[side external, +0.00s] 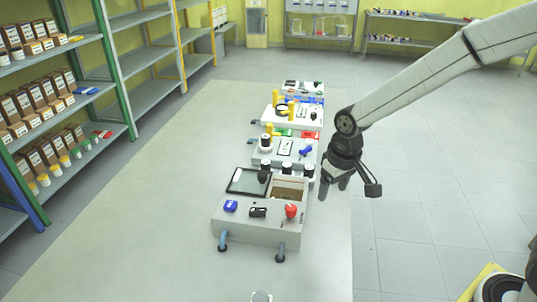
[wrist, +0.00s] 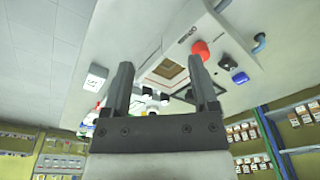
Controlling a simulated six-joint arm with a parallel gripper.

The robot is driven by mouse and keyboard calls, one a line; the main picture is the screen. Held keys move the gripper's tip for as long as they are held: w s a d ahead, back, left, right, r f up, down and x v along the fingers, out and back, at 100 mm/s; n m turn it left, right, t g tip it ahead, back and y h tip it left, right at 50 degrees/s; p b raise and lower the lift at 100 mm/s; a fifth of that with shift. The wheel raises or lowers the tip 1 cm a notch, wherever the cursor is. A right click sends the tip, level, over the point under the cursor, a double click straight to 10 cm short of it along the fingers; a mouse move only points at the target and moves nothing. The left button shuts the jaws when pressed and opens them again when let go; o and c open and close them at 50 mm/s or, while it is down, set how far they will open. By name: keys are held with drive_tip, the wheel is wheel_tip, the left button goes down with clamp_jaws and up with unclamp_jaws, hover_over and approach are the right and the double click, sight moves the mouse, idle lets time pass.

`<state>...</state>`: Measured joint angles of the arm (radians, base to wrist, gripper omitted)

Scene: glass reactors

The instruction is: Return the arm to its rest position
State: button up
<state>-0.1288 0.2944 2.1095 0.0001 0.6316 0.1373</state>
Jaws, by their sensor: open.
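My gripper (side external: 337,182) hangs just right of the row of devices, near the right edge of the grey table (side external: 180,200) in the side external view. In the wrist view my gripper (wrist: 160,85) shows two dark fingers spread apart with nothing between them. The nearest device (side external: 262,222) is a grey box with a red knob (side external: 291,211), a blue part (side external: 231,206) and a dark panel (side external: 248,181). The red knob also shows beyond the fingers in the wrist view (wrist: 201,50).
More devices stand behind, including one with a blue part (side external: 306,150) and a white one with yellow posts (side external: 275,97). Shelves (side external: 65,110) with boxes line the left. The table's left part is bare.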

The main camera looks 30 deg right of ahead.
drive_tip(key=s+d+f+t, duration=0.1)
drive_tip(key=s+d, duration=0.4)
drive_tip(key=s, duration=0.5)
drive_tip(key=shift+s, duration=0.3)
